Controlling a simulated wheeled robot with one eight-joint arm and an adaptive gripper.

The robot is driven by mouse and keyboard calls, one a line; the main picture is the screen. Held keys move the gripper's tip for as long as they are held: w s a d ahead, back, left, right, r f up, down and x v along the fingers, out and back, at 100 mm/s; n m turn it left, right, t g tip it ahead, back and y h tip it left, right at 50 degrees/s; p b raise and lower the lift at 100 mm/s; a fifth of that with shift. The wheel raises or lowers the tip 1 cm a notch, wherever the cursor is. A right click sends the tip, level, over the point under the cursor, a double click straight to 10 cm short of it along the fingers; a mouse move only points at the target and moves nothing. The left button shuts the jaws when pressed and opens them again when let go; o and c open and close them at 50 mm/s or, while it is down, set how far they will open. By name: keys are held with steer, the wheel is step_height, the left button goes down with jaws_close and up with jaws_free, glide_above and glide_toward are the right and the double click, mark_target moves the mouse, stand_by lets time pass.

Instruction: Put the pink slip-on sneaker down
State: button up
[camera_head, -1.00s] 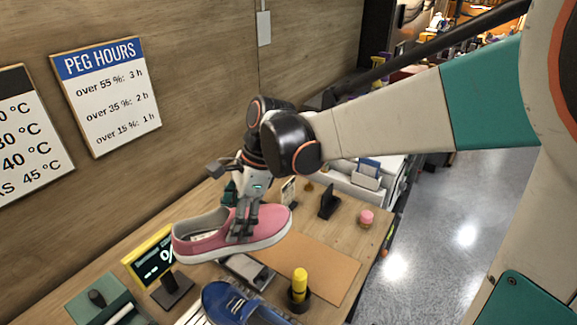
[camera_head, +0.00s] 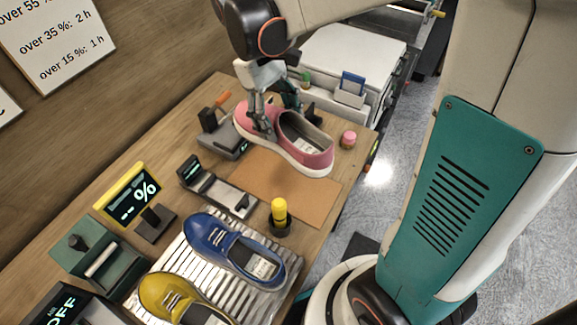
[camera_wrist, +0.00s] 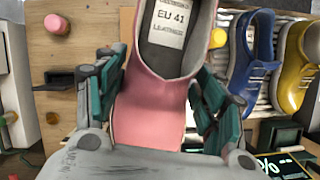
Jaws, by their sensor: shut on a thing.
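The pink slip-on sneaker (camera_head: 311,151) has a white sole and is held in my gripper (camera_head: 270,122) above the wooden bench, over or near a tan mat (camera_head: 300,198). The gripper is shut on its toe half, and the opening faces right and toward the camera. In the wrist view, the sneaker's pink upper (camera_wrist: 150,110) lies between the two fingers, with a label reading EU 41 inside. Whether the sole touches anything is hard to tell.
A blue sneaker (camera_head: 222,243) and a yellow sneaker (camera_head: 172,296) lie on a slatted metal rack (camera_head: 186,262). A yellow-topped bottle (camera_head: 279,211) stands in a dark holder beside the mat. A yellow-framed display (camera_head: 128,196) is at left.

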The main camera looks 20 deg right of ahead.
steer(key=shift+s+d+r+n+h, duration=0.15)
steer(key=shift+s+d+r+n, duration=0.1)
steer(key=shift+n, duration=0.25)
steer(key=shift+s+d+r+n+h, duration=0.15)
steer(key=shift+d+n, duration=0.1)
steer(key=shift+n, duration=0.25)
steer(key=shift+f+t, duration=0.25)
steer(key=shift+t, duration=0.05)
steer(key=b, duration=0.7)
glide_above(287, 183)
step_height(287, 183, down, 20)
steer(key=shift+r, duration=0.2)
steer(key=o, duration=1.3)
